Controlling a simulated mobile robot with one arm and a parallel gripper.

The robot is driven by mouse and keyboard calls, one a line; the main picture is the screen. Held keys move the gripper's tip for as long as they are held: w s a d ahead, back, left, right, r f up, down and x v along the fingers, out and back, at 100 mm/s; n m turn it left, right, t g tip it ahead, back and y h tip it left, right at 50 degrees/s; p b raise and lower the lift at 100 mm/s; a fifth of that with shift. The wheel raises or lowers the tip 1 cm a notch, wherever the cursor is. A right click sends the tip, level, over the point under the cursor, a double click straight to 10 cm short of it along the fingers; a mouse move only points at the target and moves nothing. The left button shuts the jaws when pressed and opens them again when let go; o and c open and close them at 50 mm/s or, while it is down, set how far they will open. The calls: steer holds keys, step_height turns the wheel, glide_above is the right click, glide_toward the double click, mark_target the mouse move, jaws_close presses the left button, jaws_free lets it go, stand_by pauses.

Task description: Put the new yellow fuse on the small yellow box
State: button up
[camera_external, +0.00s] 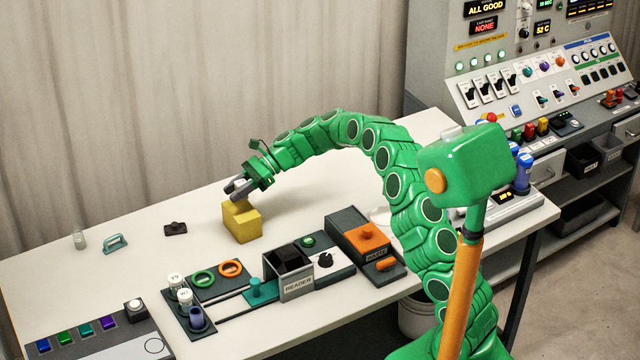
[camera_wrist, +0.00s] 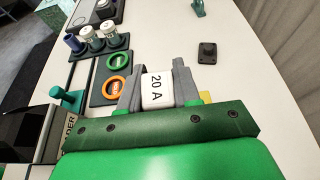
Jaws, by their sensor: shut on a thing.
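My gripper (camera_external: 238,188) is shut on a fuse (camera_wrist: 158,89), directly over the small yellow box (camera_external: 243,226). In the wrist view the fuse shows a white face marked "20 A" between the two grey fingers; its other sides are hidden. The yellow box stands on the white table, and a corner of it shows beside the right finger in the wrist view (camera_wrist: 206,96). The fuse and the box top are very close. I cannot tell whether they touch.
A grey reader (camera_external: 294,286), a dark tray with green and orange rings (camera_external: 230,268) and an orange-topped unit (camera_external: 366,238) stand in front of the box. A small black part (camera_external: 176,229) lies to its left. The table behind the box is clear.

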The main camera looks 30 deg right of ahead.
mark_target(236, 210)
steer(key=shift+w+a+f, duration=0.15)
steer(key=shift+w+f, duration=0.3)
steer(key=shift+f, duration=1.65)
steer(key=shift+f, duration=0.15)
steer(key=o, duration=1.1)
steer(key=shift+c, duration=0.2)
steer(key=shift+r, duration=0.2)
steer(key=v, duration=1.2)
